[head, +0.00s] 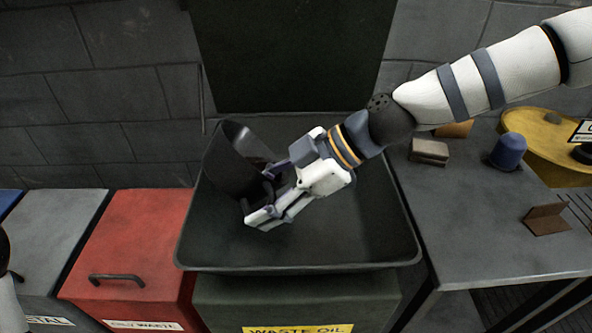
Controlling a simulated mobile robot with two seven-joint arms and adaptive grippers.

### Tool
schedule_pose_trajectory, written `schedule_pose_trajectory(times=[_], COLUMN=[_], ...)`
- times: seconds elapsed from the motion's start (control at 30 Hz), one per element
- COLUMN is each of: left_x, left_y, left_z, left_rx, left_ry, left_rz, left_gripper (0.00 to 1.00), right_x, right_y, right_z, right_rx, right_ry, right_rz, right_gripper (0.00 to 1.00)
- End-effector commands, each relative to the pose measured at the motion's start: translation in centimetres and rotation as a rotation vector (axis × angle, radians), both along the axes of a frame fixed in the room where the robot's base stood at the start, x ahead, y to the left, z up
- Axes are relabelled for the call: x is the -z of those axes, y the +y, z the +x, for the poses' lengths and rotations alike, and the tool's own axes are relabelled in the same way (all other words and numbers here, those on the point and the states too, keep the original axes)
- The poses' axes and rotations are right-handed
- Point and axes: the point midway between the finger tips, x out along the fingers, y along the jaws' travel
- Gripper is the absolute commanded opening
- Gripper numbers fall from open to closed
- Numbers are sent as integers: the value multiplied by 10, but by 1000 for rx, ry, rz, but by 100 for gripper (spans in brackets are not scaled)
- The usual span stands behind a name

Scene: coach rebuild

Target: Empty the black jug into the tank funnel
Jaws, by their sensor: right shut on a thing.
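The black jug (229,166) is tilted inside the outline of the wide dark tank funnel (388,232), toward its left side. A lighter, shiny part of the jug shows at its upper end. My right gripper (263,192) is shut on the jug, around what looks like its handle, and hides part of it. The funnel sits on the dark tank (225,299) with a yellow "WASTE OIL" label. I cannot see any liquid stream, nor tell whether the jug touches the funnel wall. My left gripper is not in view; only a bit of my left arm shows at the left edge.
A red bin (140,245) with a black handle and a grey bin (55,235) stand to the left. At right, a grey table (465,235) holds a blue cup-like object (508,151), brown blocks (429,151) and a brown angled piece (546,219). A block wall stands behind.

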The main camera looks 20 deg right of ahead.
Motion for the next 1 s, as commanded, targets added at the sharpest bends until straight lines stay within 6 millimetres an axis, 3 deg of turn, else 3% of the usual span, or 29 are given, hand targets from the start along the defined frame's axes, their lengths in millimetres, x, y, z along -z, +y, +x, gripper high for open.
schedule_pose_trajectory(times=[0.03, 0.2, 0.33, 0.5, 1.0], left_x=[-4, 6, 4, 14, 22], left_y=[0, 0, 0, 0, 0], left_z=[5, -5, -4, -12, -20], left_rx=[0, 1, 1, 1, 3], left_ry=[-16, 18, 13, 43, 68], left_rz=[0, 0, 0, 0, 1], left_gripper=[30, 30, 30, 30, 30], right_x=[-14, -1, -14, -7, -19], right_y=[0, 0, 1, 0, -1], right_z=[1, 0, 0, -1, -5], right_rx=[0, 1, -3, -2, -8], right_ry=[-24, 7, -12, 8, 5], right_rz=[8, 36, 64, 107, 191], right_gripper=[5, 5, 5, 5, 5])
